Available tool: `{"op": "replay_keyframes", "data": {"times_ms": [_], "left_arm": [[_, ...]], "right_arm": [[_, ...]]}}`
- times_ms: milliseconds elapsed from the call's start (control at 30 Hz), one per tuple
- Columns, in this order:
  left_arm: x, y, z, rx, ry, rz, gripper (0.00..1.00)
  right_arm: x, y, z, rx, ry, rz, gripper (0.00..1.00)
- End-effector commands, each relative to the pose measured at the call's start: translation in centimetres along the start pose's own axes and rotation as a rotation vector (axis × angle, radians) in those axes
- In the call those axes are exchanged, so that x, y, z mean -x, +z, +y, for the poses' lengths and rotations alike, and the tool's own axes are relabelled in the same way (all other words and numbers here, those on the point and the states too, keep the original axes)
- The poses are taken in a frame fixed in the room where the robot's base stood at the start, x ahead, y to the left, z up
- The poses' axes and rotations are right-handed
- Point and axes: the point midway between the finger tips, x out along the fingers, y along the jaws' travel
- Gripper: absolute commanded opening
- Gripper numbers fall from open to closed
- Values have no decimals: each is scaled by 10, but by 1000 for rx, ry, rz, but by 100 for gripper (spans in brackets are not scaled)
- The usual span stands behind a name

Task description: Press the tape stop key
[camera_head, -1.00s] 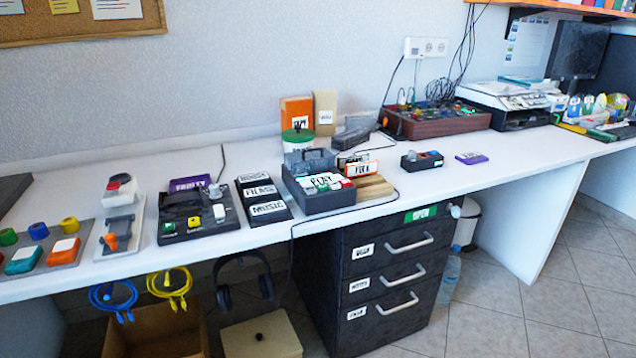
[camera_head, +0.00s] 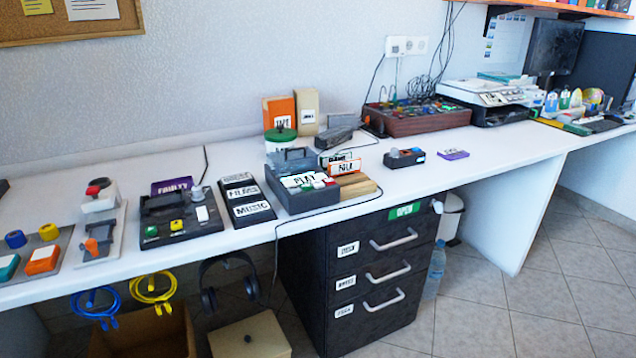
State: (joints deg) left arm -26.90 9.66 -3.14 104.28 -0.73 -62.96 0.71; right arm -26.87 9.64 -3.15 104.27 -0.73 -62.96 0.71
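A dark grey tape player (camera_head: 299,197) with a raised clear-looking lid stands on the white desk near its front edge, about mid-picture. A white label reading PLAY (camera_head: 299,181) lies across its top. Small keys in white, red and green (camera_head: 318,184) sit along its front right part. They are too small to read, so I cannot tell which one is marked stop. Neither of my grippers is in view.
Left of the player are black FILMS and MUSIC cases (camera_head: 247,201) and a black panel with coloured buttons (camera_head: 178,217). An orange box (camera_head: 279,112) and a green-lidded jar (camera_head: 281,138) stand behind. Black drawers (camera_head: 372,275) are below.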

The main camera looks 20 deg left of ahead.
Motion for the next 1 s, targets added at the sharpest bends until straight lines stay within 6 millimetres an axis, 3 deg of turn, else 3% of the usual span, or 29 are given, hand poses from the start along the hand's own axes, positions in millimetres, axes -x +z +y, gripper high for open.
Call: {"op": "replay_keyframes", "data": {"times_ms": [33,267,1000], "left_arm": [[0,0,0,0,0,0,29],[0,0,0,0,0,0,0],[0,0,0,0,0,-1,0]], "right_arm": [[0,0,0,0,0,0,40],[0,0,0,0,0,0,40],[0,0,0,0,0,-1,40]]}}
